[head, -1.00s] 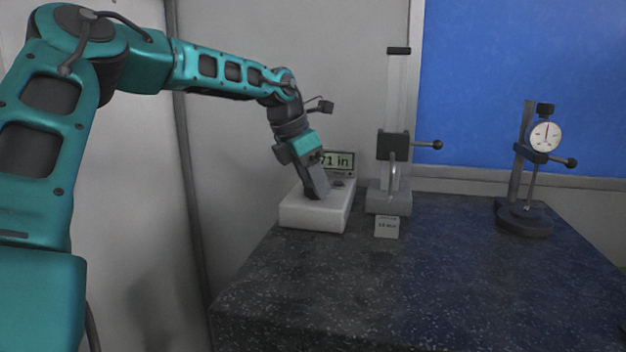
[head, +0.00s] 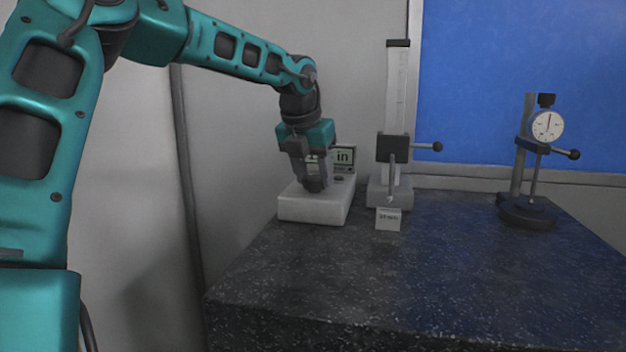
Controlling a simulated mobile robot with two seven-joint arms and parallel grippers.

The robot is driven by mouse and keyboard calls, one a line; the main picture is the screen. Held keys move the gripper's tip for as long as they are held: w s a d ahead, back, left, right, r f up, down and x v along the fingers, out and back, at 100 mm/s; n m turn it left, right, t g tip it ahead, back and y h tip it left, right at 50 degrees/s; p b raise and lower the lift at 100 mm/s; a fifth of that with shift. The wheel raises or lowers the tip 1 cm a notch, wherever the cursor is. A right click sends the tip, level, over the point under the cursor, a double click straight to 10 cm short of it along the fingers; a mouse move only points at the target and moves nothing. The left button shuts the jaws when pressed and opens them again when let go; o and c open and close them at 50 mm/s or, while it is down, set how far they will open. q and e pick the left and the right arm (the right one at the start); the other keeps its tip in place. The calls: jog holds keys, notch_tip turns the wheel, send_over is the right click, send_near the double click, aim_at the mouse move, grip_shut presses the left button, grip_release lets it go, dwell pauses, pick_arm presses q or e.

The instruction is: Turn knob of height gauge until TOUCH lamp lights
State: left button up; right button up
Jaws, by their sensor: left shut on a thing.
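The height gauge has a tall pale scale column (head: 397,90), a black slider (head: 393,148) and a pale base (head: 400,195). Its scriber hangs from the slider, with the tip just above or at the top of a small labelled block (head: 388,221); I cannot tell whether they touch. A white control box (head: 310,208) stands left of the gauge. My left gripper (head: 315,186) points down onto it, shut on the dark knob, which is mostly hidden by the fingers. A display (head: 345,158) behind reads "in"; its digits are hidden. No lit lamp is visible. My right gripper is out of view.
A dial indicator on a stand (head: 547,126) is at the right on the dark granite table (head: 440,275). The front of the table is clear. A grey wall and a blue panel (head: 520,60) close off the back.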

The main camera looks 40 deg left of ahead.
pick_arm(q)
jog(key=n+y, duration=0.1)
jog(key=n, duration=0.1)
jog(key=shift+n, duration=0.4)
jog(key=n+g+y, duration=0.1)
jog(key=n, duration=0.2)
jog(key=shift+w+d+n, duration=0.1)
jog(key=shift+n, duration=0.2)
jog(key=n+g+p, duration=0.1)
jog(key=n, duration=0.2)
jog(key=shift+w+g+y, duration=0.1)
jog(key=shift+g+y, duration=0.2)
jog(key=shift+y, duration=0.1)
jog(key=shift+n+g+p, duration=0.4)
jog(key=shift+n+p, duration=0.2)
jog(key=shift+n, duration=1)
jog(key=shift+y, duration=0.3)
jog(key=shift+d, duration=0.1)
jog(key=o, duration=1.1)
jog(key=p+v, duration=0.2)
jog(key=v, duration=1.1)
jog(key=shift+w, duration=0.1)
